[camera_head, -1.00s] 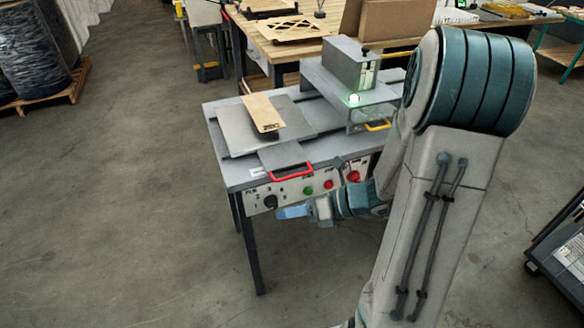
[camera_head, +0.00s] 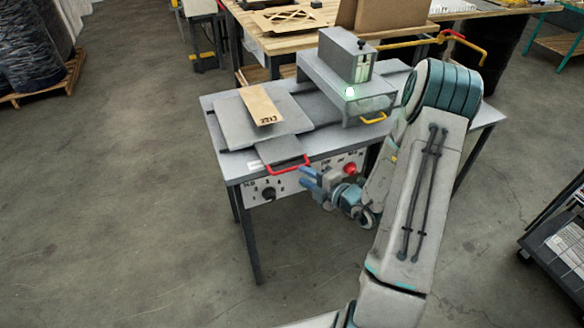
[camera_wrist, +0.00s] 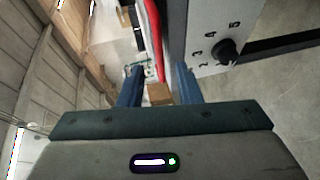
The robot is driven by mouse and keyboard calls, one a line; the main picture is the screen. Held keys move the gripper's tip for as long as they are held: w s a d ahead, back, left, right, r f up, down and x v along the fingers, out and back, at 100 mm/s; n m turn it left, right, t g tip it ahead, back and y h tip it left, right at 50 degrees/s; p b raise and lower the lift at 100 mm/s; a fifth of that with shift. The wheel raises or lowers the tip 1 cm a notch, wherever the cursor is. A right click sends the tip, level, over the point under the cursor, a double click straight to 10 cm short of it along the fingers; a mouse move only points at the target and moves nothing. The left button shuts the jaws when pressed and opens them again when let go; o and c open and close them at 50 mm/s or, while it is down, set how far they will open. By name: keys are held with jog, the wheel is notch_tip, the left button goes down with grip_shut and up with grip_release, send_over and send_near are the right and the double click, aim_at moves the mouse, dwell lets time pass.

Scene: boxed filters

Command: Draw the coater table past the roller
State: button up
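The coater table (camera_head: 237,128) is a flat grey plate at the left of a grey machine bench. A tan strip (camera_head: 260,105) with dark marking lies on it. A red handle (camera_head: 291,169) is at the plate's front tab and also shows as a red bar in the wrist view (camera_wrist: 155,40). The grey bridge housing (camera_head: 348,60) stands to the right of the plate; the roller itself cannot be made out. My gripper (camera_head: 304,178) is beside the red handle, in front of the control panel. In the wrist view its blue fingers (camera_wrist: 158,85) are apart, with the red bar appearing between them; contact cannot be told.
The control panel (camera_head: 262,183) has a black knob and a red button (camera_head: 349,169) close to my gripper. A yellow handle (camera_head: 373,118) is under the bridge. A wooden workbench (camera_head: 270,45) stands behind. The floor left of the machine is clear.

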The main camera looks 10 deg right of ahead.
aim_at(292, 169)
jog(key=x, duration=0.6)
jog(key=shift+w+a+p, duration=0.1)
jog(key=shift+a+p, duration=0.05)
jog(key=shift+p, duration=0.15)
jog(key=shift+c, duration=0.3)
grip_shut()
